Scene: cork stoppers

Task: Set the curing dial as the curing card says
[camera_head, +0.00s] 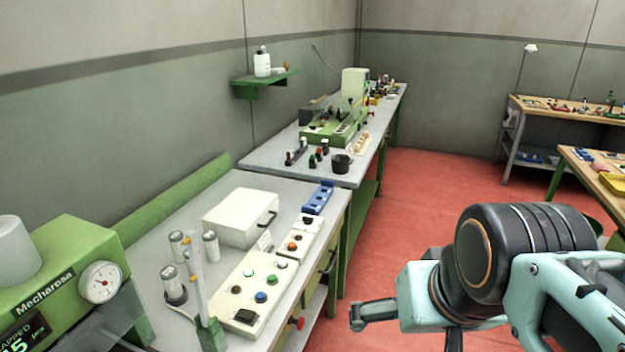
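I cannot pick out a curing dial or a curing card for certain. A cream control panel (252,289) with several coloured buttons and a dark square knob lies on the near grey bench. A small white card (264,241) stands between this panel and a white box with a dark handle (240,217); its writing is too small to read. Smaller cream control boxes (298,241) sit beyond the panel. My gripper (362,314) seems to be the dark grey end at the lower middle, right of the bench and apart from it. Its finger opening is not clear.
A blue rack (318,199) is at the bench's far end. A second bench (262,158) continues behind. Red floor (430,185) is clear right of the benches.

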